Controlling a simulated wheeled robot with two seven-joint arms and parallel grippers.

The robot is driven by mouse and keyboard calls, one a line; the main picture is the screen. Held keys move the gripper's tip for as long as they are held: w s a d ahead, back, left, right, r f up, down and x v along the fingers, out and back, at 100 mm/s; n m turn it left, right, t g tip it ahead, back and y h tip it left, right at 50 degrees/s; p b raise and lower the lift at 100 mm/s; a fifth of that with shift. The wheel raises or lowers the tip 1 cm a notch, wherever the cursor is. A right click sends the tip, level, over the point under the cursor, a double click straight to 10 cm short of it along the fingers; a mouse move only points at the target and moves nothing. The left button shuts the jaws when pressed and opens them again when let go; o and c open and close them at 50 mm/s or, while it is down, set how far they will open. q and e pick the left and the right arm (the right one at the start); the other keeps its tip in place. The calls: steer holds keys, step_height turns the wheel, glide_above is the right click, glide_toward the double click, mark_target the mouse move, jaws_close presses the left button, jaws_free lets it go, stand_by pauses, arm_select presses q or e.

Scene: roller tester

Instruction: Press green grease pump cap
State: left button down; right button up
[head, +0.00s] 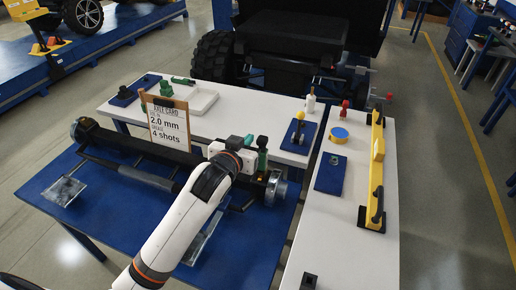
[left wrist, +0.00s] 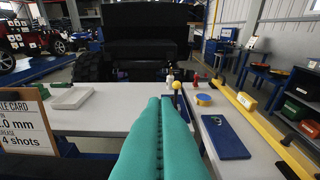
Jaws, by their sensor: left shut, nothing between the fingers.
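My left gripper (head: 257,142) is shut and empty, held over the right end of the axle on the blue table. In the left wrist view its teal fingers (left wrist: 160,112) lie together and point towards the white bench. A dark pump-like stand with a yellow ball on top (head: 300,116) stands on a blue pad beyond the fingers. The yellow ball also shows just right of the fingertips in the left wrist view (left wrist: 177,85), apart in depth as far as I can tell. I cannot make out a green pump cap clearly; the fingers may hide it. My right gripper is out of view.
The axle card (head: 168,124) stands behind the axle on the blue table (head: 120,215). The white bench holds a white tray (head: 203,103), a blue-topped yellow tin (head: 339,134), a blue pad (head: 331,183) and a yellow level-like bar (head: 377,160). A white bottle (head: 310,103) stands behind.

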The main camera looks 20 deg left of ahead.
mark_target(262, 146)
arm_select(q)
steer(key=shift+s+r+b, duration=0.3)
steer(key=shift+s+b, duration=0.05)
steer(key=shift+b, duration=0.05)
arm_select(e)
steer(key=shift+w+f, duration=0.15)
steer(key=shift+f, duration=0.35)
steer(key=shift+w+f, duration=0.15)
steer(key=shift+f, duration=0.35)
